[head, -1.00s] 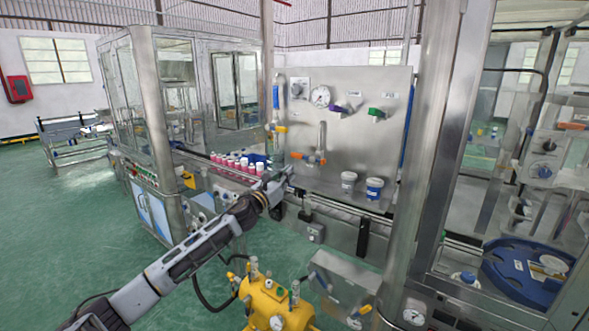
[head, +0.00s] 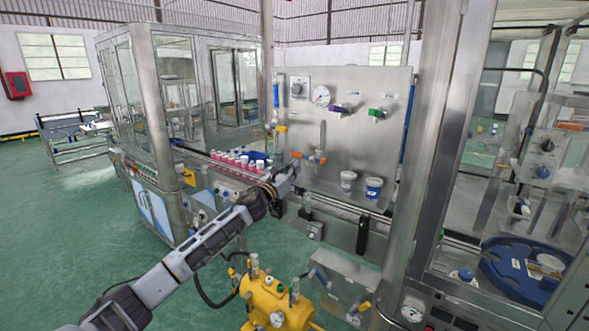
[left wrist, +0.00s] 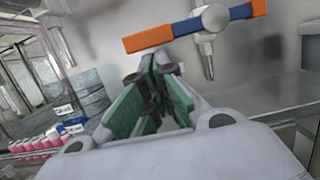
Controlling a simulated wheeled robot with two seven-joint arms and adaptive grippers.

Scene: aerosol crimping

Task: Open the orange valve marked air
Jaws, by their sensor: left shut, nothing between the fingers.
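The orange valve (head: 317,158) is on the steel panel, with a horizontal handle below a vertical metal pipe. In the left wrist view its handle (left wrist: 147,38) is an orange and blue bar, tilted up to the right, in front of a silver fitting (left wrist: 205,50). I cannot read an air label. My left gripper (head: 291,171) is just below the handle's left part. In the left wrist view its green-padded fingers (left wrist: 156,72) are shut and empty, close under the orange left end; I cannot tell whether they touch it. My right gripper is out of view.
Pink cans (head: 238,160) stand at left.

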